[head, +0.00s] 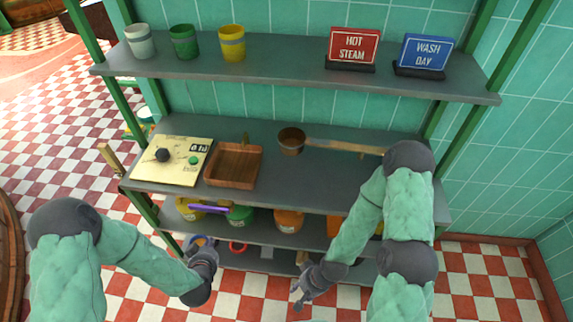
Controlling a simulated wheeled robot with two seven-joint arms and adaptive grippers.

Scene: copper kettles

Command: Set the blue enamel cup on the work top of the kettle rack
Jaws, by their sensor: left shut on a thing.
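The work top (300,182) is the wide grey middle shelf of the kettle rack, above and behind the cup. My right gripper (299,293) hangs empty-looking in front of the lowest shelf, well to the right of the cup. Its finger opening is too small to make out.
The front right is clear. The upper shelf holds several cups and two signs (353,45). Tins (289,219) fill the shelf below.

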